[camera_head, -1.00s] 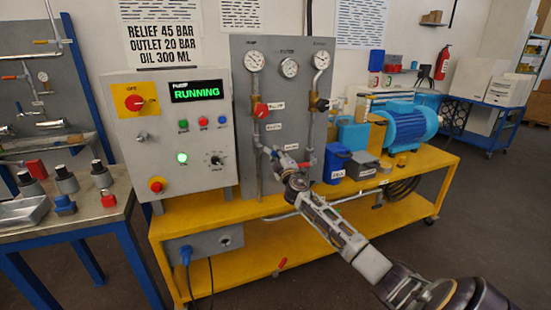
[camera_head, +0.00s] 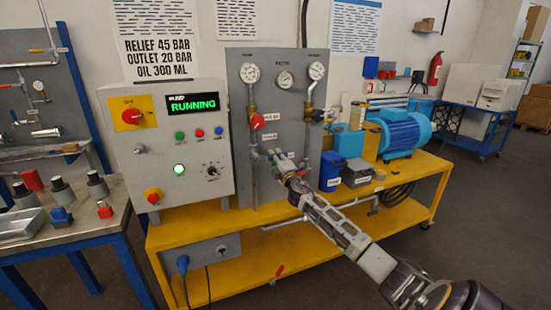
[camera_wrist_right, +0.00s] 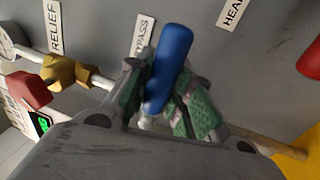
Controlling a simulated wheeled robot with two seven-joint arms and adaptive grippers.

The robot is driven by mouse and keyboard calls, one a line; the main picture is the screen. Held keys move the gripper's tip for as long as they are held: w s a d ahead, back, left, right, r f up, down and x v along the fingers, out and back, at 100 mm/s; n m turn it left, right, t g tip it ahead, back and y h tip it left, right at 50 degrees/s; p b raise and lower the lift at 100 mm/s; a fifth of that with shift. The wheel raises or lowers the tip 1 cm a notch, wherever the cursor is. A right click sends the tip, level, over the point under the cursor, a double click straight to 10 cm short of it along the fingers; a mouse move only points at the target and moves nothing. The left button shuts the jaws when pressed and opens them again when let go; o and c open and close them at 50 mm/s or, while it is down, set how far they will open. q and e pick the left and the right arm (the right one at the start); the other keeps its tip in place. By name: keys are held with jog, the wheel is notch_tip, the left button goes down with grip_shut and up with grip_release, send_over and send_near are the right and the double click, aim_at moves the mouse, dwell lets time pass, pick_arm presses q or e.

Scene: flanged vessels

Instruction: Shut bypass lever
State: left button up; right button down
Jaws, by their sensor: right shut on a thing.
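The bypass lever (camera_wrist_right: 169,68) has a blue handle and shows in the right wrist view, below a label reading "...PASS". My right gripper (camera_wrist_right: 165,95) is shut on this handle, with green pads on either side of it. The handle stands slightly tilted in the picture. In the head view my right gripper (camera_head: 283,163) is at the lower part of the grey panel (camera_head: 285,105), between the two vertical pipes. There the gripper hides most of the lever. My left gripper is not in view.
A red relief knob (camera_head: 257,122) sits on the left pipe, above left of my right gripper. A blue container (camera_head: 332,172) and a grey box (camera_head: 357,173) stand close right of it on the yellow bench (camera_head: 400,188). The control box (camera_head: 170,145) reads RUNNING.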

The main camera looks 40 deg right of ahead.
jog(key=c, duration=1.3)
grip_release()
jog(key=shift+o, duration=0.2)
jog(key=shift+s, duration=0.1)
jog(key=v, duration=1.1)
jog(key=shift+s+a, duration=0.15)
jog(key=shift+s, duration=0.15)
jog(key=shift+f, duration=0.1)
